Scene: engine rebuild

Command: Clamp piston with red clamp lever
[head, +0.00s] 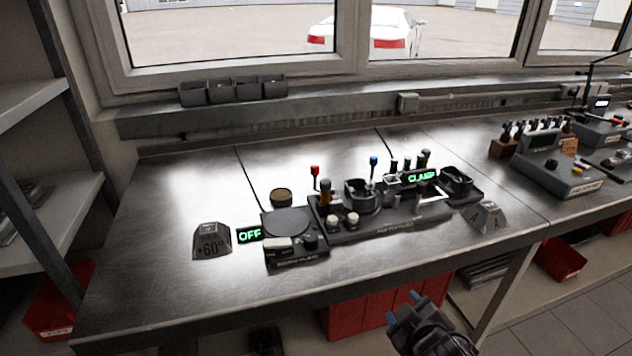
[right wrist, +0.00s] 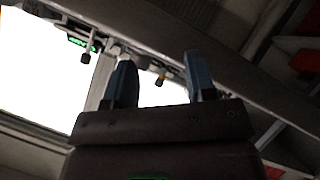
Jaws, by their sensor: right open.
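The red clamp lever (head: 315,172) stands upright on the left part of the black fixture (head: 395,226) on the workbench. A round dark metal part (head: 360,190) sits in the fixture to its right; I cannot tell whether it is the piston. A green sign reading CLAMP (head: 421,176) glows at the right of the fixture. My right gripper (head: 402,306) is low in front of the bench's front edge, well apart from the lever. It is open and empty, with two blue-tipped fingers also in the right wrist view (right wrist: 158,75). My left gripper is not in view.
A blue-topped lever (head: 373,162) stands right of the red one. A black unit with a round plate (head: 289,222) and an OFF sign (head: 249,235) are at left. A +60° block (head: 212,241) and another metal block (head: 485,217) flank them. The bench's left side is clear.

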